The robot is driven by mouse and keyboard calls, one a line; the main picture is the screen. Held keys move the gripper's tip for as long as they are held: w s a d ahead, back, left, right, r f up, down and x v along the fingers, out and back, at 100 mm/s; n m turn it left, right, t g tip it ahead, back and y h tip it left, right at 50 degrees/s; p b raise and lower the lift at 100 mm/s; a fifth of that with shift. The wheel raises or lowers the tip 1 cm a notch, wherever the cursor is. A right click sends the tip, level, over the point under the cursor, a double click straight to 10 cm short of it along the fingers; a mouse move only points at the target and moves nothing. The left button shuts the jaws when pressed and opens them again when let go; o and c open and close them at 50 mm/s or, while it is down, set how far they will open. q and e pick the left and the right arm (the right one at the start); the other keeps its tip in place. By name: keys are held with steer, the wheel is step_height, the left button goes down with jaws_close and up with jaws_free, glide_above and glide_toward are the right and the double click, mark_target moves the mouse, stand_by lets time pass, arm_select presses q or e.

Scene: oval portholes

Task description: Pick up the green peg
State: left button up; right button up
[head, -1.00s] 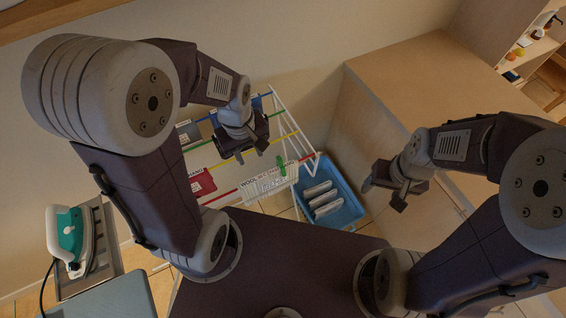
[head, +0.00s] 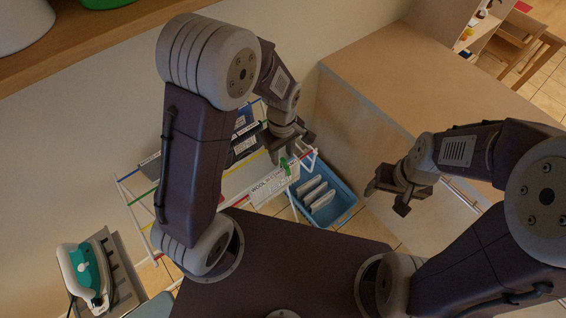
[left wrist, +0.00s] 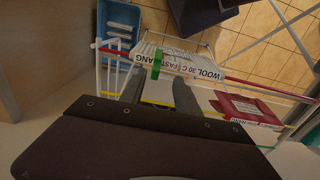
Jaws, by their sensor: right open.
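The green peg (head: 286,167) is small and sits at the white label (head: 270,190) on the front right of the drying rack. In the left wrist view the green peg (left wrist: 157,64) stands upright across the label (left wrist: 178,65), which reads WOOL 30 C. My left gripper (head: 288,150) is right at the peg in the head view. In the left wrist view its two fingers (left wrist: 158,84) are apart, with the peg just beyond the tips, between them in the picture. My right gripper (head: 388,194) is open and empty, well to the right of the rack.
The rack has coloured rods; a red label (left wrist: 246,108) hangs on it. A wooden cabinet (head: 390,60) stands behind my right arm. An iron (head: 86,270) rests at the lower left.

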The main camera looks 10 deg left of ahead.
mark_target(284, 160)
arm_select(q)
steer(key=f, duration=0.3)
steer(key=f+p, duration=0.1)
steer(key=f, duration=0.1)
steer(key=shift+w+d+f, duration=0.1)
steer(key=shift+w+d, duration=0.1)
steer(key=shift+w, duration=0.2)
steer(key=shift+s+a, duration=0.1)
steer(key=shift+c, duration=0.4)
jaws_close()
